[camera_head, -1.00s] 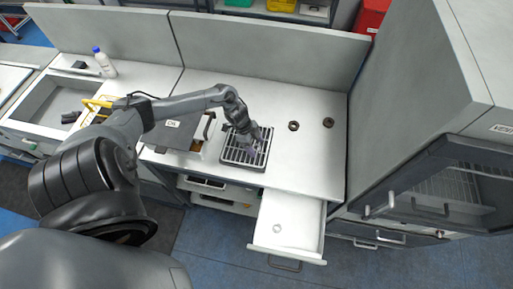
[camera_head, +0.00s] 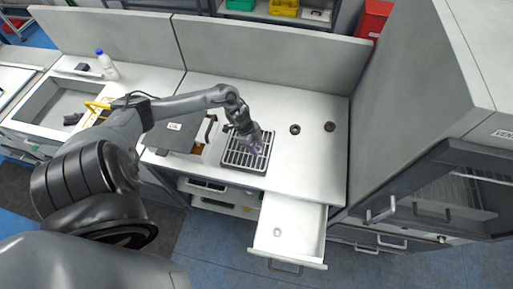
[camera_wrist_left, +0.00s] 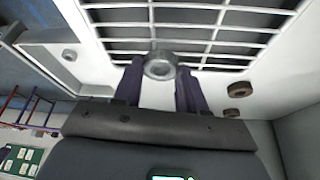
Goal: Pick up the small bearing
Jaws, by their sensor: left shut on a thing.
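Another light ring (camera_head: 277,232) lies in the open drawer, and two brown rings (camera_head: 295,129) (camera_head: 329,126) lie on the counter right of the rack. My right gripper is not in view.
A grey box (camera_head: 174,127) with a label stands left of the rack. The counter's right part is clear around the brown rings.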

